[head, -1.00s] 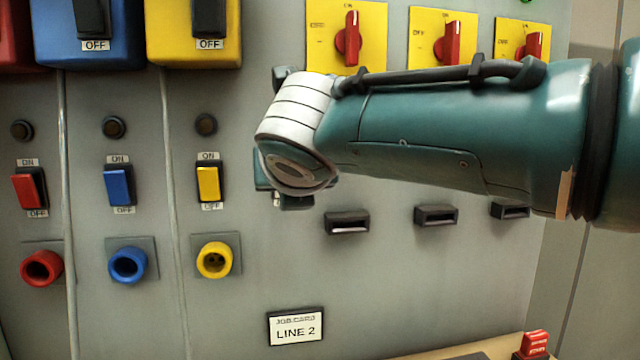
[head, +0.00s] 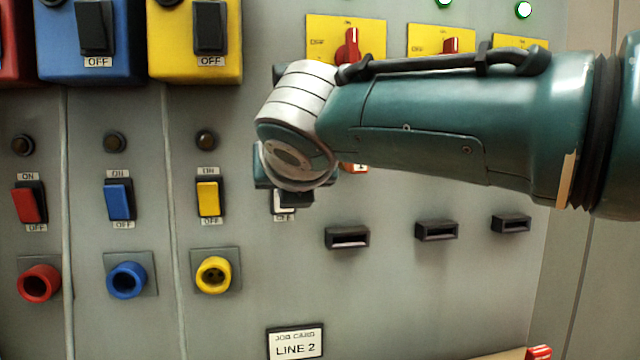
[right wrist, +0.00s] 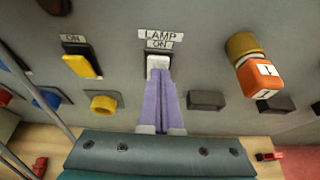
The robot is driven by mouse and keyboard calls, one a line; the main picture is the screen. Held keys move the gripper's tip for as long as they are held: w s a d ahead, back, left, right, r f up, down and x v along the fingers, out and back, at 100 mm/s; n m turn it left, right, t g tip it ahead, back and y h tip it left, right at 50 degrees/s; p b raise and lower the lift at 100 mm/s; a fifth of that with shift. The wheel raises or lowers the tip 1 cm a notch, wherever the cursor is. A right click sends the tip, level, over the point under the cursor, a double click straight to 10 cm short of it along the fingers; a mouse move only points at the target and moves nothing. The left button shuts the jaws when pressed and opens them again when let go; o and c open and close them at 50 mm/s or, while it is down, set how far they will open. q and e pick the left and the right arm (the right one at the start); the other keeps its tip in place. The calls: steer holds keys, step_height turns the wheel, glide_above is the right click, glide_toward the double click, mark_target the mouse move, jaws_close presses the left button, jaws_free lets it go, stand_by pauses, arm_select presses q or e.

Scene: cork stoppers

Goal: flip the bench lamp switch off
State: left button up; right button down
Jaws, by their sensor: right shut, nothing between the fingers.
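The lamp switch (right wrist: 158,62) is a white rocker in a black frame, under LAMP and ON labels in the right wrist view. In the head view its lower edge (head: 284,204) and an OFF label show beneath my right wrist. My right gripper (right wrist: 161,76) is shut and empty, its purple fingers together. The fingertips are at the lower part of the rocker; I cannot tell whether they touch it. In the head view my right arm hides the fingers and most of the switch. My left gripper is not in view.
A yellow switch (head: 208,198) and yellow socket (head: 213,274) are left of the lamp switch. An orange block marked 1 on a brown knob (right wrist: 243,46) protrudes to its right. A black slot (head: 347,237) is lower right. Red rotary knobs (head: 348,47) are above my arm.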

steer(key=shift+s, duration=0.1)
steer(key=v, duration=1.3)
steer(key=shift+s+d, duration=0.2)
steer(key=shift+s, duration=0.15)
steer(key=shift+s+f+g, duration=0.25)
steer(key=shift+f+g, duration=0.05)
steer(key=shift+f, duration=0.4)
